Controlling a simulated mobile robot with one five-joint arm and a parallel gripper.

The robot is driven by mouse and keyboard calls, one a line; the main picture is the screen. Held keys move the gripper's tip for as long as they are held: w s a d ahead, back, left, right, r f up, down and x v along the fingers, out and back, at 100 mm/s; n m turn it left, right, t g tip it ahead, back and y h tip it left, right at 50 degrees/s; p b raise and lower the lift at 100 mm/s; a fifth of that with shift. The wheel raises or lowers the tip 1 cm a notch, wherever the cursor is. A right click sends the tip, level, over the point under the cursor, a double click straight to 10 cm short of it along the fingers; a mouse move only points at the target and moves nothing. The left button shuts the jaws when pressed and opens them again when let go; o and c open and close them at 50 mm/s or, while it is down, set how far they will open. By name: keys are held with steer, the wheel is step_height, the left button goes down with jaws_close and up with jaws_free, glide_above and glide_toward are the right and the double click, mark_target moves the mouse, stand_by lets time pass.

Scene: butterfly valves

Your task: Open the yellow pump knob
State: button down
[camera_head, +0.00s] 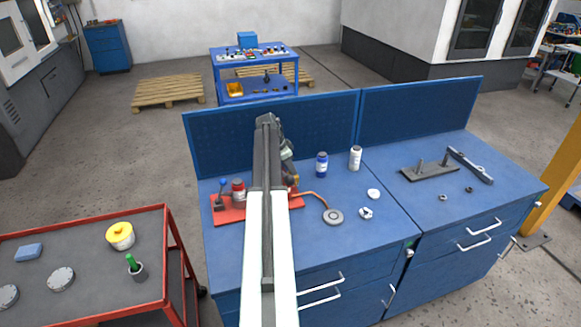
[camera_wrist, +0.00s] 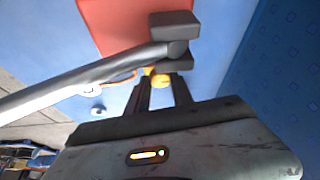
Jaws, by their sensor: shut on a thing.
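The yellow knob (camera_wrist: 160,81) shows in the wrist view between the two dark fingers of my gripper (camera_wrist: 160,86). The fingers are shut on it, one on each side. A red base plate (camera_wrist: 118,22) lies beyond it, with a grey bar and a dark block (camera_wrist: 174,25) nearby. In the head view the red plate (camera_head: 228,216) sits on the blue workbench. My arm hides much of the plate's middle and the knob. Whether the knob is turned cannot be told.
On the red plate stand a blue-topped lever (camera_head: 222,186) and a red canister (camera_head: 238,190). An orange hose runs to a grey disc (camera_head: 333,216). A blue bottle (camera_head: 321,164) and white bottle (camera_head: 355,157) stand to the right. A blue panel (camera_head: 220,140) rises behind.

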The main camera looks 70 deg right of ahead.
steer(key=shift+n, duration=0.5)
steer(key=c, duration=1.1)
jaws_free()
steer(key=shift+r, duration=0.1)
steer(key=p+v, duration=0.7)
steer(key=shift+s+a+r, duration=0.15)
steer(key=shift+r, duration=0.1)
steer(key=shift+a, duration=0.1)
